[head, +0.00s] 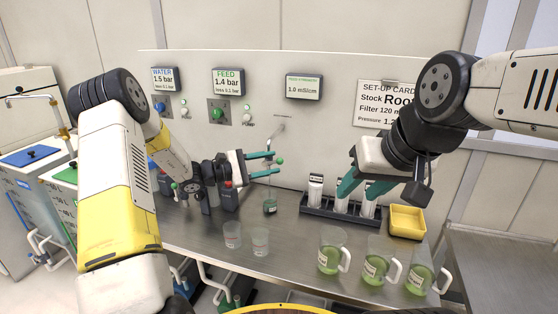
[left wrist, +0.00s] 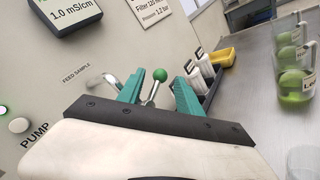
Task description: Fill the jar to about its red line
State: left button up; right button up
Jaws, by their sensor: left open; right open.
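A small clear jar (head: 270,207) stands on the steel bench below the feed sample tap, with dark green at its bottom; I cannot make out a red line on it. The tap's lever ends in a green ball (head: 280,160), which also shows in the left wrist view (left wrist: 160,74). My left gripper (head: 272,164) is open, with its teal fingers either side of the lever just below the ball (left wrist: 148,96); I cannot tell whether they touch it. My right gripper (head: 360,190) is open in front of the dark rack and hides part of it.
Two clear cups (head: 232,235) (head: 260,242) stand in front of the jar. Several mugs of green liquid (head: 330,258) stand at the front right. A dark rack (head: 325,209) holds white tubes, beside a yellow tray (head: 407,222). The wall panel (head: 230,140) is close behind.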

aim_at(276, 162)
pick_arm(q)
jog(key=shift+x, duration=1.8)
grip_shut()
